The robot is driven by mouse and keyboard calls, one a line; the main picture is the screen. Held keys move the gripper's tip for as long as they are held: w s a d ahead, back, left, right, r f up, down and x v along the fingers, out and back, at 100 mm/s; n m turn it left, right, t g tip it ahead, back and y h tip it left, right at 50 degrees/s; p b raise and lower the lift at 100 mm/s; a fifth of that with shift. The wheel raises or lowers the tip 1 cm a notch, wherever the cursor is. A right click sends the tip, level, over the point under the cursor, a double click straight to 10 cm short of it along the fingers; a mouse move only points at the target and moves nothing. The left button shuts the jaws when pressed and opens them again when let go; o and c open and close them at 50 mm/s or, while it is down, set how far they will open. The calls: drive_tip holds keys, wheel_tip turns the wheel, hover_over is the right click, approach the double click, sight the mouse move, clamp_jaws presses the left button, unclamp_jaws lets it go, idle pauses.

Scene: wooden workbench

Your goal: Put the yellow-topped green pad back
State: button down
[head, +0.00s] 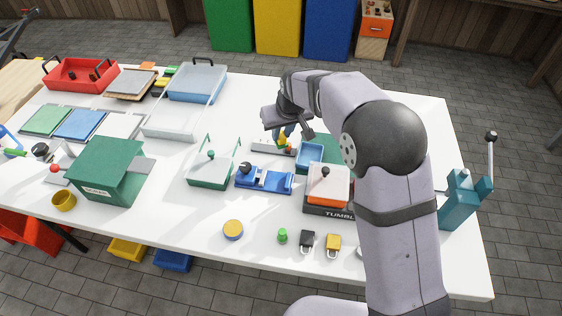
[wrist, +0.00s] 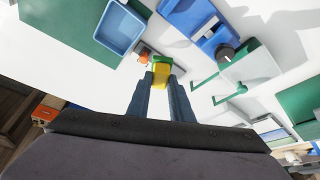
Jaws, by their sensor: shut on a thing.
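The yellow-topped green pad (wrist: 162,73) is between the fingertips of my gripper (wrist: 161,84) in the wrist view. In the head view the pad (head: 282,141) shows small below my gripper (head: 284,131), over a grey strip (head: 262,147) on the white table. My gripper is shut on the pad. A small orange-red piece (head: 290,150) is close beside it and also shows in the wrist view (wrist: 146,56). I cannot tell whether the pad touches the strip.
A blue square tray (head: 309,154) is just right of the pad. A blue fixture with a black knob (head: 264,180) and a green-based clear box (head: 210,171) stand nearer the front and left. An orange-topped box (head: 327,181) is at the right. White table is bare behind the strip.

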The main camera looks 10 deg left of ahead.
drive_tip(key=m, duration=0.1)
drive_tip(key=m+h, duration=0.1)
drive_tip(key=shift+w+a+r+m, duration=0.1)
drive_tip(key=shift+w+a+m, duration=0.1)
drive_tip(key=shift+w+m, duration=0.15)
drive_tip(key=shift+m+t+h, duration=0.3)
drive_tip(key=shift+m+h, duration=0.3)
drive_tip(key=shift+m, duration=0.85)
drive_tip(key=shift+f+p, duration=0.95)
drive_tip(key=shift+f, duration=4.05)
drive_tip(key=shift+f, duration=0.2)
drive_tip(key=c, duration=1.6)
unclamp_jaws()
drive_tip(key=shift+r, duration=0.1)
